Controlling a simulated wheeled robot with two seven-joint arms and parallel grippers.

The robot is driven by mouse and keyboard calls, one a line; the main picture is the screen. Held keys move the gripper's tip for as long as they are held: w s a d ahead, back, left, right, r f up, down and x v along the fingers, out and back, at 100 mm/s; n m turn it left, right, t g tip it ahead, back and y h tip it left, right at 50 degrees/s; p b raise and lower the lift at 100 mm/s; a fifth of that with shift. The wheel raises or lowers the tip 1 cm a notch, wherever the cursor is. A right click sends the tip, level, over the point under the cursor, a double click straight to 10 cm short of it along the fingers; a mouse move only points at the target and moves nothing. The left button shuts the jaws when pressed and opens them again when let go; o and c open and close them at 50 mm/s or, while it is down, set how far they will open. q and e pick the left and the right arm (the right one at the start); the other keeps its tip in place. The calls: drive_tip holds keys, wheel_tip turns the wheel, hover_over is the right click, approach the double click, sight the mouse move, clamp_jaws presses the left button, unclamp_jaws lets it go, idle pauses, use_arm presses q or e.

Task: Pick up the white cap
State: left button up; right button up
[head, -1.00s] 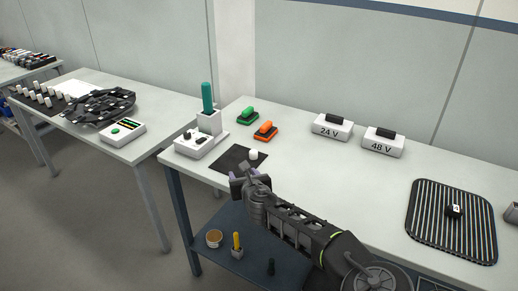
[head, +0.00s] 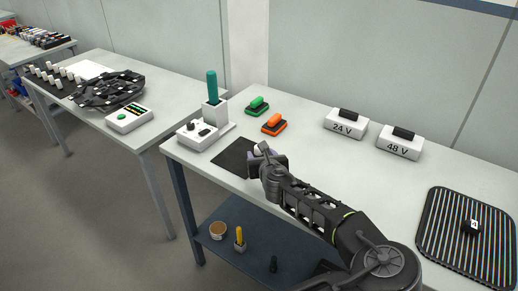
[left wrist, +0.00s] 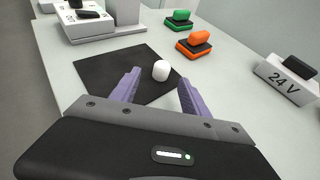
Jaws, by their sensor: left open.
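The white cap (left wrist: 161,70) stands on a black mat (left wrist: 100,75) on the table, near the mat's right edge. In the head view it is partly hidden behind my left gripper (head: 262,152), and only a bit of the cap (head: 257,147) shows. In the left wrist view my left gripper (left wrist: 158,88) is open, its two purple fingers reaching forward. The cap lies a little beyond the fingertips, roughly between their lines, with nothing held. My right gripper is not in view.
Orange (head: 274,123) and green (head: 257,105) handled blocks stand behind the mat. A grey-white device with a teal handle (head: 212,85) stands left. Boxes marked 24 V (head: 346,124) and 48 V (head: 400,143) and a ribbed black mat (head: 460,250) are to the right.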

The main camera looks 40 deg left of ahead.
use_arm(q)
drive_tip(key=shift+w+a+f, duration=0.2)
drive_tip(key=shift+a, duration=0.05)
drive_tip(key=shift+p+x, duration=0.65)
drive_tip(key=shift+x, duration=2)
drive_tip(key=shift+w+d, duration=0.1)
drive_tip(key=shift+d, duration=0.05)
clamp_jaws()
